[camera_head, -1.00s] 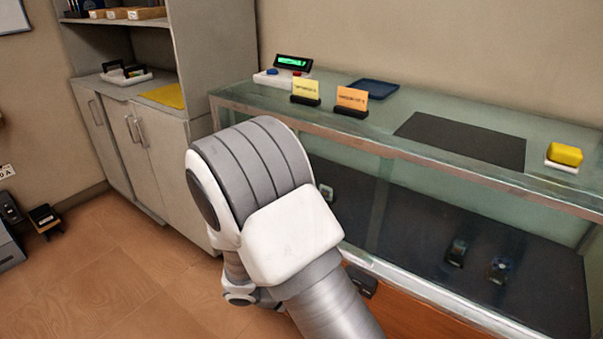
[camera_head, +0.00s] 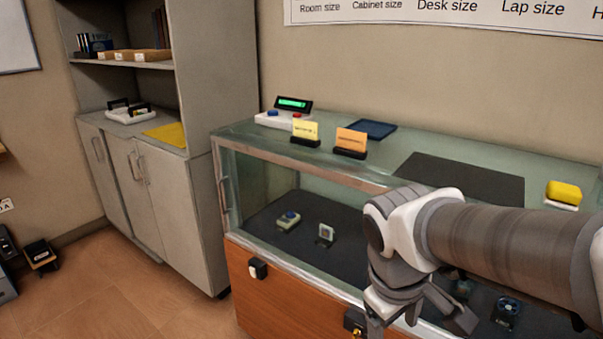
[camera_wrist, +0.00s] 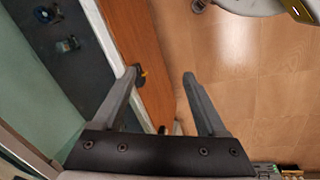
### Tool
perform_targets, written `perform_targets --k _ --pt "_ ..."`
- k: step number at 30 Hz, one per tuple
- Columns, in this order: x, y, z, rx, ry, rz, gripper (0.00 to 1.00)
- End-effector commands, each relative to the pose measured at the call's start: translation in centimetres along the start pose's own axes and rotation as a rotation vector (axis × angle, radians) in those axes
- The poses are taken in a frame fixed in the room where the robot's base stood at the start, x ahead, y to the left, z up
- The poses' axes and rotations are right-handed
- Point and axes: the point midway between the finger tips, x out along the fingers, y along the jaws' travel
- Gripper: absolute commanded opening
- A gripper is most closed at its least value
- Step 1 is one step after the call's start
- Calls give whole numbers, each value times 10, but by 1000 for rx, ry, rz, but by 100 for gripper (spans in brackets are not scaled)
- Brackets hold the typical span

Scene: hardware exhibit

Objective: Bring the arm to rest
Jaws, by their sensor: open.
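My arm (camera_head: 500,245) reaches in from the right in the head view, in front of the glass display case (camera_head: 290,175). Its end bends downward by the case's front. My gripper (camera_wrist: 161,74) shows in the wrist view with its two fingers apart and nothing between them. Below it are the case's wooden front panel (camera_wrist: 160,35) and the tiled floor (camera_wrist: 250,70). I cannot tell its exact gap to the case.
On the case top stand a yellow card (camera_head: 305,131), an orange card (camera_head: 351,140), a blue tray (camera_head: 371,129), a dark mat (camera_head: 460,177) and a yellow block (camera_head: 564,192). A grey cabinet (camera_head: 165,195) stands left. Open floor (camera_head: 130,300) lies before it.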

Motion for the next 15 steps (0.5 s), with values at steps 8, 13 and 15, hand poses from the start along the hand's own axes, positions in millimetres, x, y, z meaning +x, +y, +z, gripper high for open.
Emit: perform_targets --k 8,13,15 --pt "-43 0 22 389 244 -38 75" --pt "-62 -3 32 568 366 -60 75" --pt "-82 0 31 596 382 -67 75"
